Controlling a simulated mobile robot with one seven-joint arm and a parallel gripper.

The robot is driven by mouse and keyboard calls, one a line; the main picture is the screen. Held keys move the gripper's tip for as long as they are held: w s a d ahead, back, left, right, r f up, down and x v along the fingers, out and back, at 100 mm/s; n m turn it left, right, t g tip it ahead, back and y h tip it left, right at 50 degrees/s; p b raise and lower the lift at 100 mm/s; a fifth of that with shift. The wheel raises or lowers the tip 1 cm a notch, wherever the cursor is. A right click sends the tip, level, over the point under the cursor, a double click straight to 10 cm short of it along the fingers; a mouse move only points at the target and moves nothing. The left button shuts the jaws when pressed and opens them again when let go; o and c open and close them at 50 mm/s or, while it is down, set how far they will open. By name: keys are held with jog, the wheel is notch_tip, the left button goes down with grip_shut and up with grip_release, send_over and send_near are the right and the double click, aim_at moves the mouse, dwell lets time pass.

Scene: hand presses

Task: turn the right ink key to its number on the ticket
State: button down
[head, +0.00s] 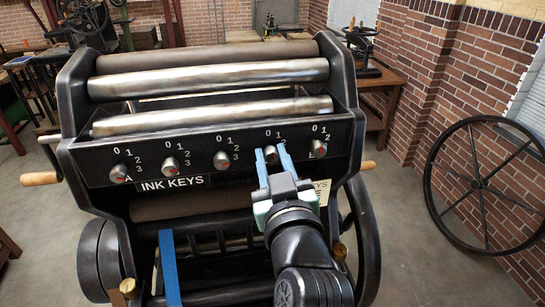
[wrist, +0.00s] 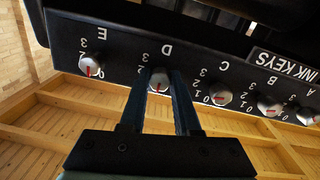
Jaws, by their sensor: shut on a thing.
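The ink keys are a row of silver knobs with red pointers, lettered A to E, on the black press front. My gripper (head: 271,151) is shut on the D key (head: 270,158), one finger on each side. In the wrist view, which is upside down, my gripper (wrist: 160,84) flanks the D knob (wrist: 159,78). Its red line shows, but fingers hide part of its numbers. The E key (head: 318,149), at the far right of the row, is free; it also shows in the wrist view (wrist: 90,65). The pale yellow ticket (head: 323,190) is mostly hidden behind my gripper; its number is unreadable.
The other keys stand to the left, such as the C key (head: 222,160). An INK KEYS label (head: 172,184) is below them. Steel rollers (head: 210,78) lie above. A large spoked wheel (head: 480,185) leans by the brick wall at right, with open floor before it.

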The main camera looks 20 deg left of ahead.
jog(key=shift+m, duration=0.3)
jog(key=m+p, duration=0.1)
jog(key=m, duration=0.1)
jog(key=shift+m, duration=0.4)
jog(key=shift+d+m+p, duration=0.1)
jog(key=shift+m+p, duration=0.85)
jog(key=shift+m, duration=1.15)
jog(key=c, duration=0.6)
grip_release()
